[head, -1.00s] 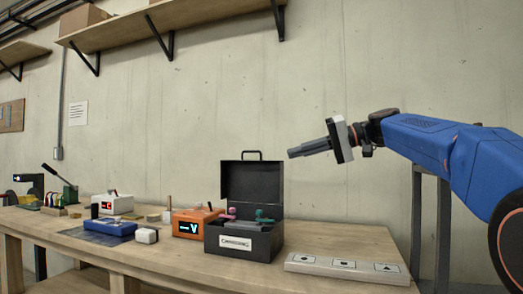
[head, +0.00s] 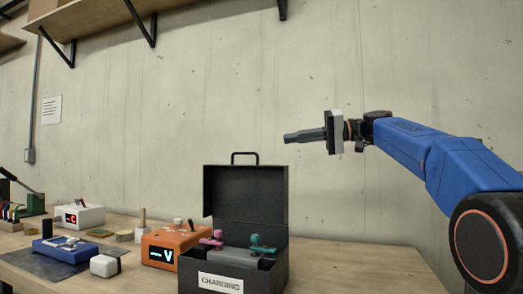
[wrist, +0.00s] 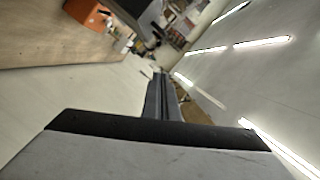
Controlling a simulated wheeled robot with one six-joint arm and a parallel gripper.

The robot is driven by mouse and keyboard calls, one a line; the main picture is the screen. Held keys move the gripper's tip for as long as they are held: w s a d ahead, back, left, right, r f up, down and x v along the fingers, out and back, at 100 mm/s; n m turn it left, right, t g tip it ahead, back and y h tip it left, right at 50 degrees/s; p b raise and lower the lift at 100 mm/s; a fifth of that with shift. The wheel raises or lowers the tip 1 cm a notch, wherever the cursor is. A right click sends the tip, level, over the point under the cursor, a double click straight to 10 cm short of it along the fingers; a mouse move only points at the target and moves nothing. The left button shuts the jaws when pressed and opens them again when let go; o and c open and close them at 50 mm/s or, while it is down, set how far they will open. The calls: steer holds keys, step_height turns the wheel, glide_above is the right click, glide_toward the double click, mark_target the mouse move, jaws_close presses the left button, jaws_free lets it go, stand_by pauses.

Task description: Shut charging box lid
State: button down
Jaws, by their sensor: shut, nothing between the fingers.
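The charging box (head: 234,277) is a dark box with a white label reading CHARGING on its front, on the wooden bench in the head view. Its lid (head: 245,194) stands open and upright at the back, with a handle on its top edge. A pink piece and a teal piece (head: 262,245) show inside the box. My gripper (head: 287,138) is shut and empty, pointing left in the air, above and slightly right of the raised lid and apart from it. In the wrist view my closed fingers (wrist: 161,95) show at the centre.
An orange device (head: 178,243) with a lit display stands just left of the box. A white device (head: 80,216), a blue device (head: 63,249) and a small white block (head: 105,265) are farther left. The bench (head: 345,265) right of the box is clear. A shelf hangs above.

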steer(key=shift+s+a+f, duration=0.3)
steer(key=shift+a+f, duration=0.25)
steer(key=shift+a, duration=1.3)
steer(key=shift+s+a+f, duration=0.25)
steer(key=shift+a+f, duration=0.35)
steer(key=shift+a, duration=1.2)
steer(key=shift+s+a+f, duration=0.3)
steer(key=shift+a+f, duration=0.25)
steer(key=shift+a, duration=1.3)
